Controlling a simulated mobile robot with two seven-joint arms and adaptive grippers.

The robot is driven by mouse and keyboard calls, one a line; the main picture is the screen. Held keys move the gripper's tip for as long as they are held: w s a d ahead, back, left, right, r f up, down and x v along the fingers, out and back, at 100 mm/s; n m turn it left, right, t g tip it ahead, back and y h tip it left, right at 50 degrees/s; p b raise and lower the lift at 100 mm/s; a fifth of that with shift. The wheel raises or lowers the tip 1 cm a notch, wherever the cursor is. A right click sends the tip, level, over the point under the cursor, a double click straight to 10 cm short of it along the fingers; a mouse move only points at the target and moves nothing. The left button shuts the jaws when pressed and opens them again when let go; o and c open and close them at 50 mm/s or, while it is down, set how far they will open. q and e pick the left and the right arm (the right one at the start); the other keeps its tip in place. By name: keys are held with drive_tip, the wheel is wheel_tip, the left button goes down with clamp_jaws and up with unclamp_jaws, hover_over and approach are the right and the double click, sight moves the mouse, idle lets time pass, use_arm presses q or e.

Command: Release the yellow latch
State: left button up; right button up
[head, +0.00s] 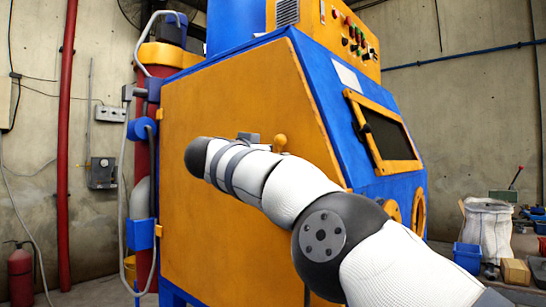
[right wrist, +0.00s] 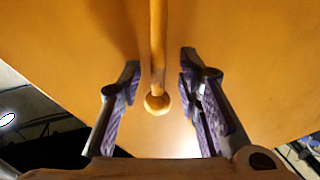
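The yellow latch shows in the right wrist view as a rod with a round ball end (right wrist: 157,103) in front of the orange panel. In the head view its yellow knob (head: 280,143) stands out just above my right forearm. My right gripper (right wrist: 160,72) is open, with one finger on each side of the rod and a visible gap on both sides. In the head view my arm hides most of this gripper and the rest of the latch. My left gripper is in neither view.
The blaster's orange side door (head: 215,95) fills the middle of the head view. A blue front with a framed window (head: 385,135) is to its right. A red post with hoses and cables runs along its left edge. A white sack (head: 487,225) and a blue bin (head: 467,257) stand at right.

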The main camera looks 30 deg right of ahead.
drive_tip(key=shift+s+a, duration=0.1)
drive_tip(key=v, duration=1.1)
drive_tip(key=shift+s+a, duration=0.2)
drive_tip(key=shift+a, duration=0.15)
drive_tip(key=shift+f, duration=0.1)
